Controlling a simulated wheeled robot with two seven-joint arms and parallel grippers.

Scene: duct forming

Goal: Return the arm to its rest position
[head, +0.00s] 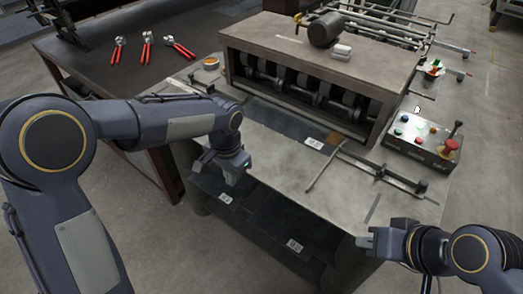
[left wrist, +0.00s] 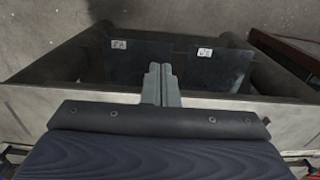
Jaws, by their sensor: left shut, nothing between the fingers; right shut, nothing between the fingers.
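My left arm reaches in from the left in the head view. Its gripper (head: 203,165) is over the front left edge of the grey workbench (head: 272,168). In the left wrist view the two grey fingers (left wrist: 161,82) are together with nothing between them. My right gripper (head: 366,241) is at the lower right, in front of the bench's front edge, shut and empty. Whether the left fingertips touch the bench cannot be told.
A forming machine (head: 335,65) stands on the bench, with a control box (head: 422,138) to its right. Dark labelled sheets (head: 275,222) lie below the bench top. A side table (head: 100,50) holds several red-handled tools (head: 148,45). A stop bar (head: 380,172) lies on the bench.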

